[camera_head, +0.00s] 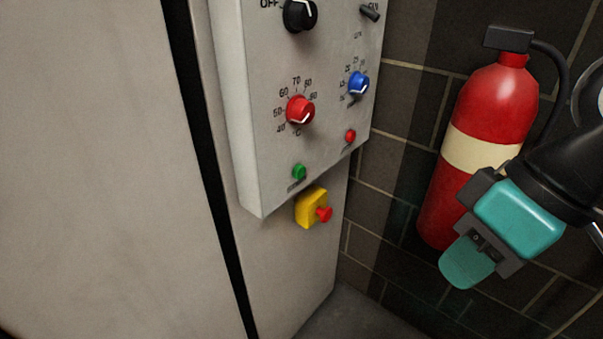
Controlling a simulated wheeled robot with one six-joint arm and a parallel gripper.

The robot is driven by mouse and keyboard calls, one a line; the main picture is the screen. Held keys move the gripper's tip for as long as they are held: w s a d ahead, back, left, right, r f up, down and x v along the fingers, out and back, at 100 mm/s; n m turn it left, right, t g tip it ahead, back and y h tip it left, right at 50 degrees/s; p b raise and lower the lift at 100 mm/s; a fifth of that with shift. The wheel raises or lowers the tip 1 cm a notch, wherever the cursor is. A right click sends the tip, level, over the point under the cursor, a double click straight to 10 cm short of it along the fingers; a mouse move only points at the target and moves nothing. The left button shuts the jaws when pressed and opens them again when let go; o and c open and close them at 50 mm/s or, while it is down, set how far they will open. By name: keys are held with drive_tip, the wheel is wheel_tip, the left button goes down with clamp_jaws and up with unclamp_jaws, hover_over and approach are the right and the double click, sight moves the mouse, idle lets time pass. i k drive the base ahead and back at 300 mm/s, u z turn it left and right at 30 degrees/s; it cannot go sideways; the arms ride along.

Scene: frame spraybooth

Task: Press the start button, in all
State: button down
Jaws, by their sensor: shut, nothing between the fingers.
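A small green button (299,172) sits low on the grey control panel (262,185), left of a small red button (350,136). The labels under both buttons are too small to read. The green button is the likely start button. My gripper (467,264) is at the lower right, shut and empty, with teal and black parts. It is well to the right of the panel and apart from both buttons. It hides part of the fire extinguisher.
A yellow box with a red mushroom knob (324,214) juts out just below the panel. Above the buttons are a red dial (300,110), a blue dial (358,84) and a black knob (300,15). A red fire extinguisher (492,110) stands before the dark tiled wall.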

sight(299, 172)
drive_tip(key=z, duration=1.8)
drive_tip(key=k, duration=0.8)
drive_tip(key=u, duration=1.75)
